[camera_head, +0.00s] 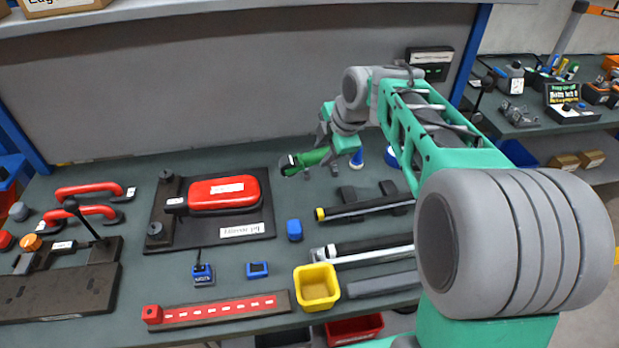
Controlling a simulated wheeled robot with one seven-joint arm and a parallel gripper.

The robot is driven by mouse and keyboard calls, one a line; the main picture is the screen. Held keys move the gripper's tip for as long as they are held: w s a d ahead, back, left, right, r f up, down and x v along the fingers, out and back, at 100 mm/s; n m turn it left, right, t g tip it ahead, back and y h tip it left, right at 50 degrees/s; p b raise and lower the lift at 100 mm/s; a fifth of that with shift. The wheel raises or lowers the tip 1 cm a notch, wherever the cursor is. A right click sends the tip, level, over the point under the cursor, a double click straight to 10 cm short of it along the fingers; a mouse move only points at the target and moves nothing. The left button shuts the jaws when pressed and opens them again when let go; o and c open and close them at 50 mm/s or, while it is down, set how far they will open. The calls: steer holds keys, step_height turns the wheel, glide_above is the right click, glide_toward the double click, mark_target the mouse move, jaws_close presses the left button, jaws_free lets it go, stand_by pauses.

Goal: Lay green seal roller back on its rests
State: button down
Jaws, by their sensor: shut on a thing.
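The green seal roller (308,158) is a short green cylinder with a dark end towards the left. It is in the grasp of my gripper (326,153), at the back middle of the bench. The roller seems to be held above the bench top, but the height is hard to judge. Its right end is hidden by my gripper. Two dark grey blocks stand on the bench to the right and nearer, a left block (348,194) and a right block (388,187). They look like rests, but I cannot tell which roller they belong to.
A black roller with a yellow end (365,208) and a black and silver bar (365,248) lie nearby. A red-lidded fixture (225,193) is to the left. A yellow bin (317,287) stands at the front, and a blue block (294,230) sits between. My arm covers the right side.

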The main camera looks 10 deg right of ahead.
steer(key=s+d+y, duration=0.1)
steer(key=s+d+r+m+y+b, duration=0.1)
steer(key=s+d, duration=0.1)
steer(key=shift+s+d+r, duration=0.15)
steer(key=shift+s+d, duration=0.15)
